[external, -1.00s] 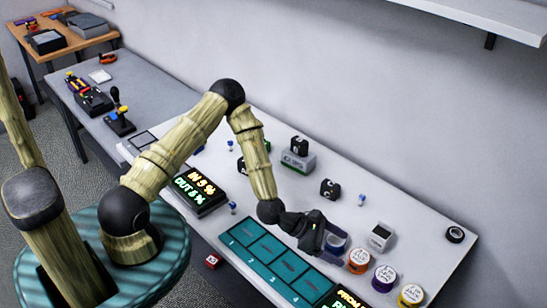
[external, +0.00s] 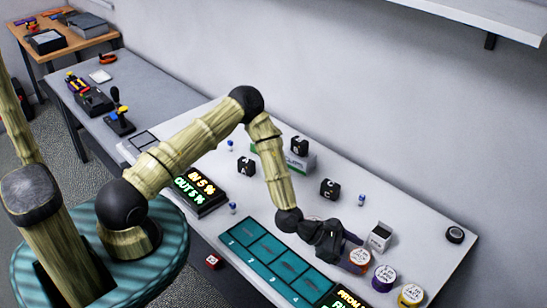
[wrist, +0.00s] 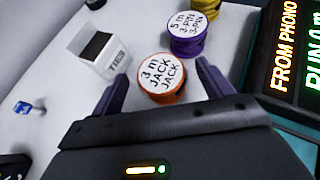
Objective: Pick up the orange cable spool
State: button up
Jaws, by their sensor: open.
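The orange cable spool (wrist: 163,80) has a white top label reading "3 m JACK JACK". It stands upright on the white table, between the fingertips of my gripper (wrist: 162,82) in the wrist view. My gripper is open, with one dark finger on each side and a visible gap to the spool. In the external view my gripper (external: 352,249) is right at the orange spool (external: 360,258), partly covering it. From these frames I cannot tell how high the fingertips are relative to the spool.
A purple spool (external: 384,278) and a yellow spool (external: 411,295) stand to the right. A white box (external: 379,237) is close behind the orange spool. A teal numbered mat (external: 262,248) and a lit display (external: 345,300) lie in front. Black tape (external: 455,235) sits farther right.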

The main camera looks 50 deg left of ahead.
aim_at(352, 255)
jog(key=c, duration=1.1)
jog(key=shift+c, duration=0.2)
jog(key=shift+r, duration=0.15)
notch_tip(352, 255, up, 10)
jog(key=b, duration=0.1)
jog(key=shift+b, duration=0.3)
